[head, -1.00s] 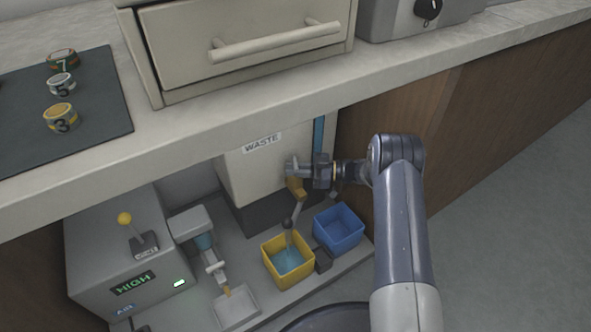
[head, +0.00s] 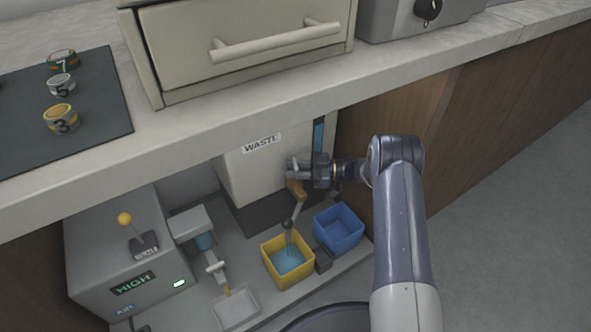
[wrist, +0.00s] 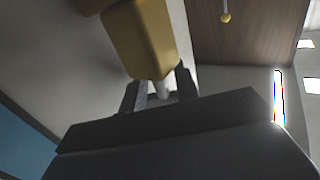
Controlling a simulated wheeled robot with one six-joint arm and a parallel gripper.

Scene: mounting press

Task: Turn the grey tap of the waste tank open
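The pale waste tank (head: 232,172) stands under the counter, with a WASTE label on its front. A brass-coloured tap body (head: 297,189) sticks out low on it, with a thin grey spout leading down to a yellow bin (head: 268,262). My gripper (head: 293,168) is at the tap, reaching in from the right. In the wrist view the brass body (wrist: 145,45) is close in front, and a small light grey piece (wrist: 163,88) shows between my two fingers, which stand apart with narrow gaps beside it. The rest of the tap's handle is hidden.
Blue liquid lies in the yellow bin. A blue bin (head: 338,229) stands to its right. A grey machine (head: 105,255) reading HIGH is at the left. The counter edge (head: 230,122) overhangs the tank, and a wooden panel (head: 375,125) borders it on the right.

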